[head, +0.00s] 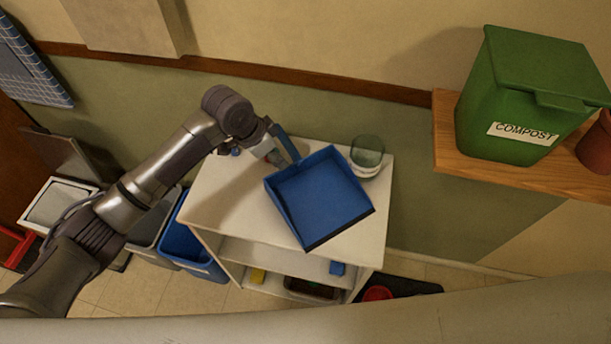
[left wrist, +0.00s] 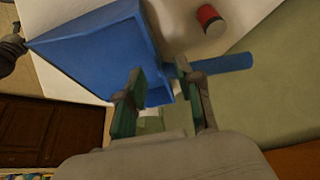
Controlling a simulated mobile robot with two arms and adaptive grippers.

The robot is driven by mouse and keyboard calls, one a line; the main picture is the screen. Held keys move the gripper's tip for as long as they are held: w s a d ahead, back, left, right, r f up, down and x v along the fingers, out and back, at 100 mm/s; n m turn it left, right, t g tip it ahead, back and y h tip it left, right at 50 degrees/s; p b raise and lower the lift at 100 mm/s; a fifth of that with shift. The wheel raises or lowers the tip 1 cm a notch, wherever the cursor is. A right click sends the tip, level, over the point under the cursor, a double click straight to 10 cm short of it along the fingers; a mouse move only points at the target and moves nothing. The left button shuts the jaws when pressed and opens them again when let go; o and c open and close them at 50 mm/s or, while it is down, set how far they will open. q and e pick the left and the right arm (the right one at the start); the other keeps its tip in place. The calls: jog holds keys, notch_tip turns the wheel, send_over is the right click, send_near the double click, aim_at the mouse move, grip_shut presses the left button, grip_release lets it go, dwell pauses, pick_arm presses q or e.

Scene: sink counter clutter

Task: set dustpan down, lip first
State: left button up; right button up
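The blue dustpan (head: 322,196) is over the white cabinet top (head: 222,190) in the head view. Its dark lip (head: 340,231) is at the cabinet's front edge and its handle (head: 284,143) points back to the wall. I cannot tell whether it touches the top all along. My left gripper (head: 270,150) is beside the handle at the pan's back. In the left wrist view, its fingers (left wrist: 160,85) are apart, with the pan (left wrist: 90,50) beyond them. The handle (left wrist: 228,63) shows past the right finger, not clasped. My right gripper is out of view.
A glass jar (head: 367,153) stands close to the dustpan's right back corner. A red can (left wrist: 210,20) stands on the top in the left wrist view. A green compost bin (head: 525,95) is on a wooden shelf (head: 446,140) at the right. The top's left part is bare.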

aim_at(289, 177)
pick_arm(q)
jog(key=p+x, duration=0.1)
jog(key=x, duration=0.6)
jog(key=shift+s+d+f, duration=0.15)
jog(key=shift+f, duration=0.15)
grip_shut()
jog(key=shift+r, duration=0.1)
